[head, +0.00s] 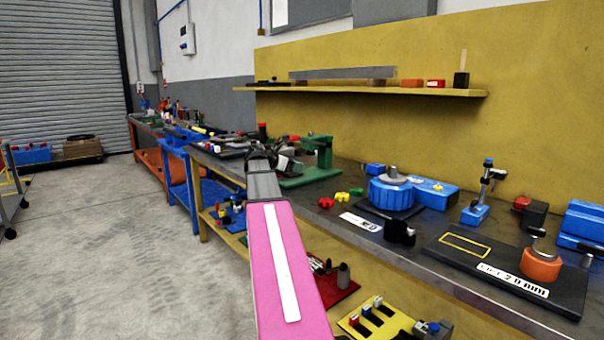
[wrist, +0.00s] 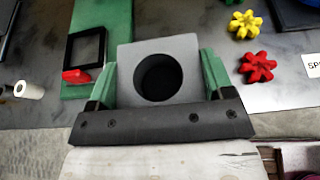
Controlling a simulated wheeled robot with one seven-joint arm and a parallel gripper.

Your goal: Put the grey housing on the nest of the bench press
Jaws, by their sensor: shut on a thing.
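The grey housing (wrist: 160,46) is a square block with a round dark bore, seen from above in the wrist view. My gripper (wrist: 158,76) is shut on it, with a green finger pad on each of its left and right sides. The bench press is green and stands on the bench in the head view (head: 318,150). Part of its green base (wrist: 110,18) shows behind and left of the housing in the wrist view. A black square frame (wrist: 86,47), which looks like the nest, lies left of the housing, apart from it. In the head view my gripper (head: 266,157) is small, left of the press.
A yellow (wrist: 245,24) and a red star-shaped piece (wrist: 258,67) lie right of the housing. A small red part (wrist: 76,76) is by the frame's near-left corner, and a white cylinder (wrist: 28,90) lies further left. A blue round unit (head: 391,193) stands right of the press.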

